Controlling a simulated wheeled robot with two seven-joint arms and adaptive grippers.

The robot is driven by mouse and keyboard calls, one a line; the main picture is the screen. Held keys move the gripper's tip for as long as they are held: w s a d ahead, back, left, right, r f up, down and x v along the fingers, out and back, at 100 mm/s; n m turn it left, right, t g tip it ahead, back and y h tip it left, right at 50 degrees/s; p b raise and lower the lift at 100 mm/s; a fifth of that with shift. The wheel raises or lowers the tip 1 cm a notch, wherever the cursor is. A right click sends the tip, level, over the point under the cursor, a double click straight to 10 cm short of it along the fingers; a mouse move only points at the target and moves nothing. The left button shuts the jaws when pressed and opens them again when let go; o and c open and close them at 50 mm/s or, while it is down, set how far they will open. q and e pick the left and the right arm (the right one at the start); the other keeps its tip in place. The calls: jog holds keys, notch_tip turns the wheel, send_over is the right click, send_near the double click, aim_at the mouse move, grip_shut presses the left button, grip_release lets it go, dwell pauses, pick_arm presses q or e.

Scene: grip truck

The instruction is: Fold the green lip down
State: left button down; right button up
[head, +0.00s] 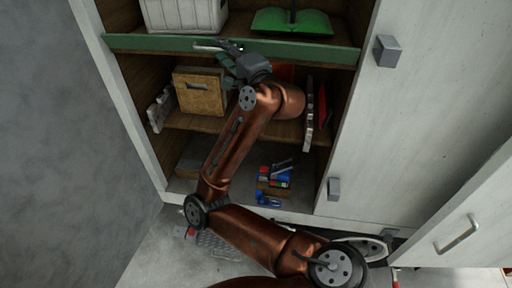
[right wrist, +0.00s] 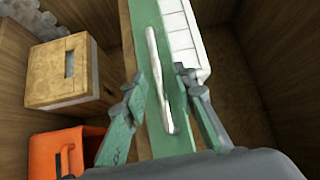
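The green lip (head: 150,43) runs along the front edge of the top shelf in the head view. It stands up along that edge, with a pale bar-shaped handle (head: 208,47) on it. In the right wrist view the green lip (right wrist: 150,22) runs down the middle, and the pale handle (right wrist: 153,55) lies between my fingers. My right gripper (head: 230,57) is at the lip beside the handle. Its fingers (right wrist: 158,78) are spread apart, one on each side of the handle, with visible gaps; contact cannot be told. My left gripper is not in view.
Below are a wooden box (head: 199,91) and an orange container (right wrist: 55,152). Blue and red items (head: 273,177) lie at the bottom. A white door (head: 470,215) stands open at right.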

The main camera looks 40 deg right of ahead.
jog(key=r+m+g+p, duration=0.1)
jog(key=p, duration=0.2)
jog(key=d+m+g+p, duration=0.1)
jog(key=p, duration=0.2)
jog(key=shift+w+r+g, duration=0.3)
jog(key=shift+r, duration=0.05)
jog(key=shift+s+b, duration=0.55)
jog(key=shift+s, duration=3.25)
jog(key=w+d+f+n+g+h, duration=0.25)
jog(key=d+f, duration=0.25)
jog(key=f, duration=0.5)
notch_tip(320, 180, down, 32)
jog(key=s+n+g+b, duration=0.2)
jog(key=n+g, duration=0.2)
jog(key=n, duration=0.6)
jog(key=shift+f+n, duration=0.15)
jog(key=shift+n, duration=0.2)
jog(key=shift+c, duration=0.2)
